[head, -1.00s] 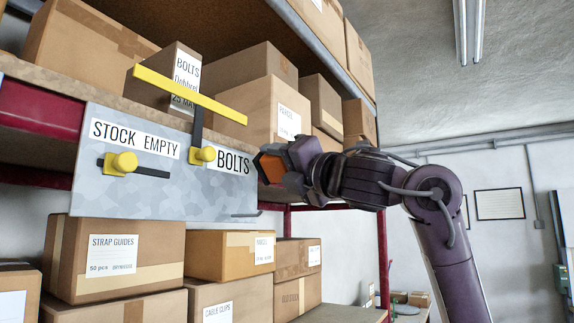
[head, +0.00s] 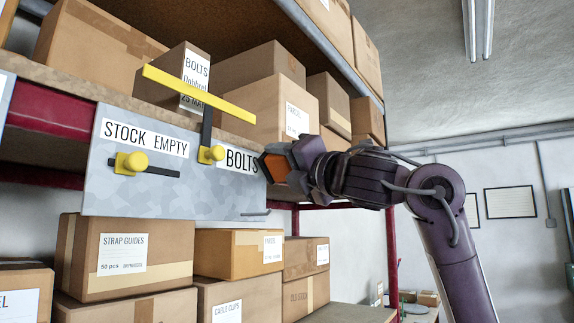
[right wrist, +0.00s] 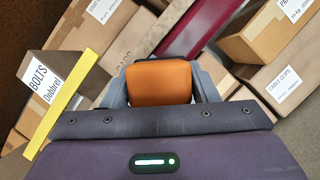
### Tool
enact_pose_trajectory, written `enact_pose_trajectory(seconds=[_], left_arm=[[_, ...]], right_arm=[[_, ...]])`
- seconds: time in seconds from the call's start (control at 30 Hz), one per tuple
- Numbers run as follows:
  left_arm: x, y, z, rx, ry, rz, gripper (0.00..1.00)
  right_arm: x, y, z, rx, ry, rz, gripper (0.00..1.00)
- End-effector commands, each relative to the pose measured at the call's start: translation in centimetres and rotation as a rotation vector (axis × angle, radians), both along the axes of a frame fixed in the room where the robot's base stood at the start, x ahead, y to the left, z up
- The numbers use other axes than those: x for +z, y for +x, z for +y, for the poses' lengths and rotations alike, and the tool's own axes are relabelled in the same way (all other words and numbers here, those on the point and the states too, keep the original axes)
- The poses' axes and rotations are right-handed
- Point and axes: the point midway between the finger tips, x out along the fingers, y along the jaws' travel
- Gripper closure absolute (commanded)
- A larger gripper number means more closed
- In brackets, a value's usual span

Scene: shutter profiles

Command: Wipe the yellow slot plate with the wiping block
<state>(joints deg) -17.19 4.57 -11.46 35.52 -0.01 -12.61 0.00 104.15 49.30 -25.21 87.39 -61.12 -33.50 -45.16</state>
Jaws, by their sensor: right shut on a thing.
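The orange wiping block (head: 275,167) is held between the fingers of my right gripper (head: 271,166), at the right end of the grey board (head: 110,192). In the right wrist view the block (right wrist: 158,84) sits between both fingers. On the board, a yellow plate with a round knob (head: 135,162) sits on a dark horizontal slot. A second yellow plate with a knob (head: 211,154) sits at the foot of a dark upright strip. A long yellow bar (head: 198,93) crosses above the board; it also shows in the right wrist view (right wrist: 62,100). My left gripper is out of view.
Cardboard boxes stand on the shelf above (head: 270,108) and below (head: 125,255) the board. Labels read STOCK EMPTY (head: 145,137) and BOLTS (head: 242,161). A small hook (head: 255,212) sticks out at the board's lower right. Open room lies right of the rack.

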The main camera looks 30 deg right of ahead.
Motion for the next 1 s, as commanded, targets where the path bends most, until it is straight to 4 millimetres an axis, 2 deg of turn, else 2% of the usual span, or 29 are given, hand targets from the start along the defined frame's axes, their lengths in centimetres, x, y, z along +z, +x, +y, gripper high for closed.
enact_pose_trajectory(seconds=[0.73,1.0], left_arm=[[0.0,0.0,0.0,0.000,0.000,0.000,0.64],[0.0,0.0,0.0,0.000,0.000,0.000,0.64]], right_arm=[[0.0,1.1,0.6,-0.001,0.000,-0.001,0.64],[0.1,0.2,2.3,0.000,-0.001,-0.002,0.64]])
